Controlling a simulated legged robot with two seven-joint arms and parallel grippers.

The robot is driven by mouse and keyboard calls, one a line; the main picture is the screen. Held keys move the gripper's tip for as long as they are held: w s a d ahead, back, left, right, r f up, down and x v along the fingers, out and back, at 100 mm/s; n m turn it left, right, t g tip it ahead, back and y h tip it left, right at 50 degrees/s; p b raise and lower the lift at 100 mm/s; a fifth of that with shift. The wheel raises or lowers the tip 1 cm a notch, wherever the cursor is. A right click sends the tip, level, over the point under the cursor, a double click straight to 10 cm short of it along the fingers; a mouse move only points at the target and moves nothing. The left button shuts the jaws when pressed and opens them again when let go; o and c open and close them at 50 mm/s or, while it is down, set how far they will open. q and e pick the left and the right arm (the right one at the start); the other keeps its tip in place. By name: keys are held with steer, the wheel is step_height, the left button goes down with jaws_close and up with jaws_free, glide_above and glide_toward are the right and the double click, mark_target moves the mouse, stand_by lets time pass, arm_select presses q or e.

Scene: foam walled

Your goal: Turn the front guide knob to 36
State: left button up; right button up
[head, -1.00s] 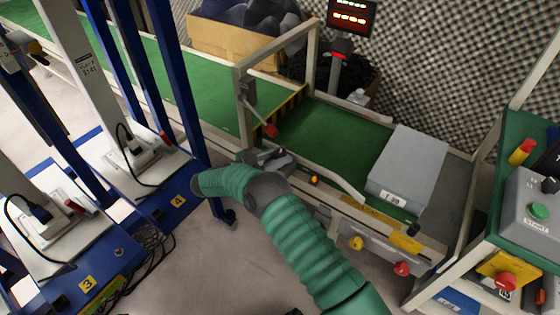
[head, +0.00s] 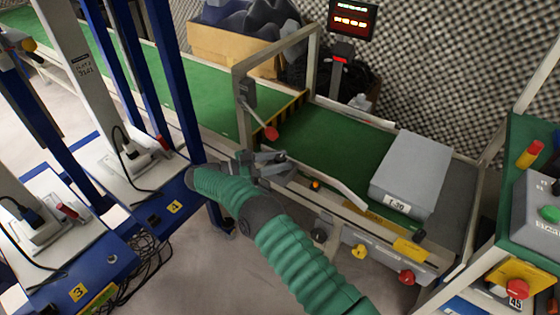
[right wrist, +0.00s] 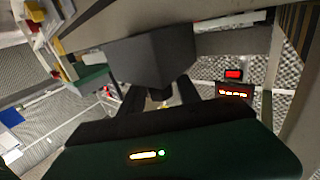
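My right gripper (head: 266,163) is at the conveyor's near edge, by the post of the frame, with its dark fingers apart. In the right wrist view the two fingers (right wrist: 160,96) stand apart below a dark block (right wrist: 150,58); a small dark part shows between them, and I cannot tell whether they touch it. I cannot tell which part is the front guide knob; no scale or number on it is readable. A black knob (head: 319,235), a yellow knob (head: 359,251) and a red knob (head: 406,278) line the conveyor's front. My left gripper is out of view.
A grey box (head: 412,170) lies on the green belt (head: 335,138). A red-tipped lever (head: 270,132) hangs from the frame. A display (head: 352,19) with red digits stands behind. Blue-framed stands (head: 170,200) are at left, a control panel (head: 535,215) at right.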

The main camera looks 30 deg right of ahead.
steer(key=shift+o, duration=0.9)
step_height(320, 180, up, 4)
steer(key=p, duration=0.3)
steer(key=shift+r+p, duration=0.15)
steer(key=shift+p, duration=0.25)
steer(key=shift+s+a+r+p, duration=0.15)
steer(key=shift+s+a+p, duration=0.25)
steer(key=shift+p, duration=0.15)
steer(key=s+a+p, duration=0.7)
steer(key=s, duration=0.6)
steer(key=shift+a+r, duration=0.15)
steer(key=shift+a, duration=0.1)
steer(key=shift+w, duration=0.1)
